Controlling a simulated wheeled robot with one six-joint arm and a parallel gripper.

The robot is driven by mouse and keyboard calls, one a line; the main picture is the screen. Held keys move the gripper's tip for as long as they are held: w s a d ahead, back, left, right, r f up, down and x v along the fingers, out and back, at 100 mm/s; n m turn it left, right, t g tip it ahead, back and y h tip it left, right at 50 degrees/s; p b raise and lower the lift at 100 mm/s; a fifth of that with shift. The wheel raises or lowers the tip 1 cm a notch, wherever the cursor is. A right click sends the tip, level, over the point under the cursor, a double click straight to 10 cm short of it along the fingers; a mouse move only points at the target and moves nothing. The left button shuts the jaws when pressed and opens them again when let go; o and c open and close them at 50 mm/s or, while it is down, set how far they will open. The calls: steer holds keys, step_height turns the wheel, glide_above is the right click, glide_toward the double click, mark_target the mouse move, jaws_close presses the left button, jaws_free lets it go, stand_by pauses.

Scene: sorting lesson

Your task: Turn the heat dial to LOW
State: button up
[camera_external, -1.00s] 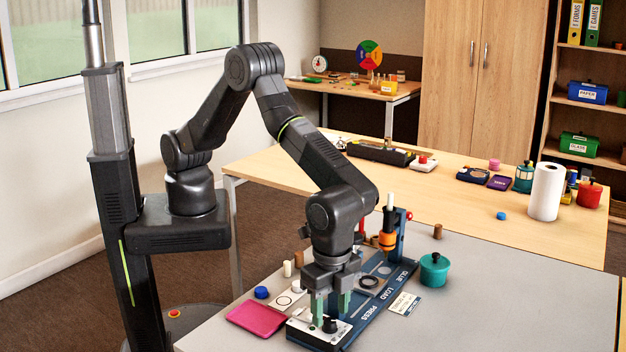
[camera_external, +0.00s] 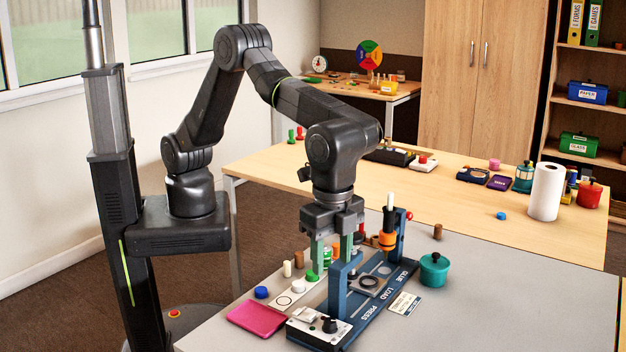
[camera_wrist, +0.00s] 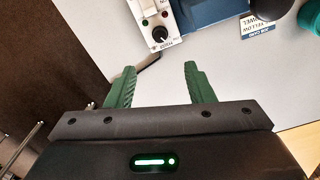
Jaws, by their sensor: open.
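The heat dial (camera_external: 330,325) is a black knob on a white-topped control box (camera_external: 305,331) at the near end of a blue press station. In the wrist view the dial (camera_wrist: 160,34) sits ahead of my fingers, with a red and a green light near it. Its pointer setting is too small to read. My gripper (camera_external: 332,264) is open and empty, pointing down, above and behind the control box, apart from the dial. Its green fingers (camera_wrist: 160,70) stand wide apart in the wrist view.
The blue press frame (camera_external: 339,290) stands close to my fingers. A pink pad (camera_external: 256,319) and blue cap (camera_external: 261,292) lie left. A job card (camera_external: 404,303) and teal pot (camera_external: 434,270) are on the right. The grey table front right is clear.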

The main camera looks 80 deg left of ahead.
mark_target(330, 320)
step_height(330, 320, down, 14)
steer(key=m+p, duration=0.1)
steer(key=m, duration=0.3)
steer(key=shift+m+p, duration=0.3)
steer(key=shift+c, duration=0.5)
steer(key=c, duration=0.9)
steer(key=shift+n+b, duration=0.65)
steer(key=shift+n, duration=0.45)
steer(key=shift+r+n, duration=0.1)
steer(key=shift+n, duration=0.9)
steer(key=o, duration=1)
